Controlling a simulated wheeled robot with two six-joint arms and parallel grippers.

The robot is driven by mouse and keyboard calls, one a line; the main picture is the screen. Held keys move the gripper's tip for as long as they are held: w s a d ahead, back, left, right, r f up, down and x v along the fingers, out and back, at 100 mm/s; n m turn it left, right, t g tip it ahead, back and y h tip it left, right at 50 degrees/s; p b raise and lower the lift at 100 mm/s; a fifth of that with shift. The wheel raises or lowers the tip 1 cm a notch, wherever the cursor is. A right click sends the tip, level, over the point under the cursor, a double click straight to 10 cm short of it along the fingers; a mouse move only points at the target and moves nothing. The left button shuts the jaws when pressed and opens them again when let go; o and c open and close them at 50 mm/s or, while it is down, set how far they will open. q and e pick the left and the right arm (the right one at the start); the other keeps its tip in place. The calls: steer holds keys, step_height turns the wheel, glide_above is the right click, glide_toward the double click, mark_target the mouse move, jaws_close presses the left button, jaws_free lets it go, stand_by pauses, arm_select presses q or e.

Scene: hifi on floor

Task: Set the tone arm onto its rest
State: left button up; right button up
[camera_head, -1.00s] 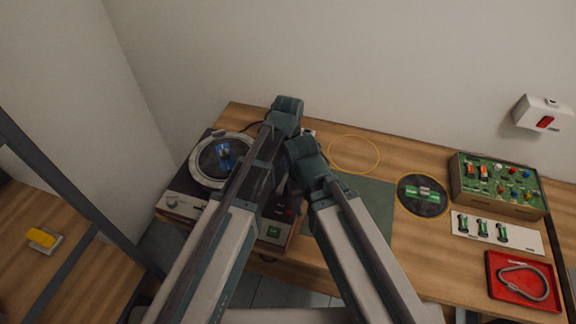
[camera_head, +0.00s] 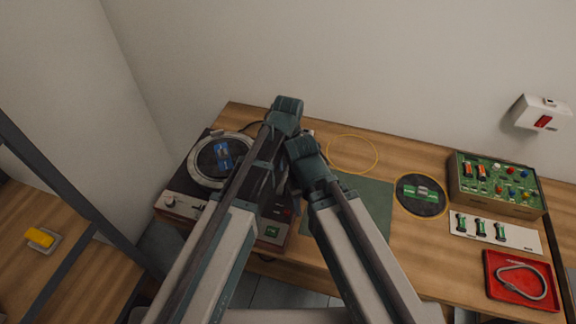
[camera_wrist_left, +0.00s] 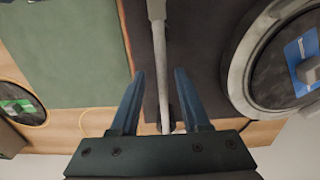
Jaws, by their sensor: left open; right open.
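The turntable (camera_head: 186,207) stands at the left of the bench, with its round platter (camera_head: 190,165) and a blue label on it. In the left wrist view the platter's rim (camera_wrist_left: 245,55) is at the right. The pale tone arm (camera_wrist_left: 160,60) runs over the dark deck there. My left gripper (camera_wrist_left: 159,76) is open, with one finger on each side of the tone arm and visible gaps. My right gripper (camera_head: 292,188) is open beside the deck, mostly hidden by my arms. The tone arm and its rest cannot be made out in the head view.
A green mat (camera_head: 368,205) lies right of the turntable. Beyond it are a black disc (camera_head: 408,207), a circuit box (camera_head: 525,207), a white strip (camera_head: 520,241) and a red tray (camera_head: 495,290). A yellow ring outline (camera_head: 353,135) marks clear bench at the back.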

arm_select(q)
step_height(320, 180, up, 14)
steer(key=p, duration=1.3)
steer(key=shift+p, duration=0.4)
steer(key=shift+f, duration=0.2)
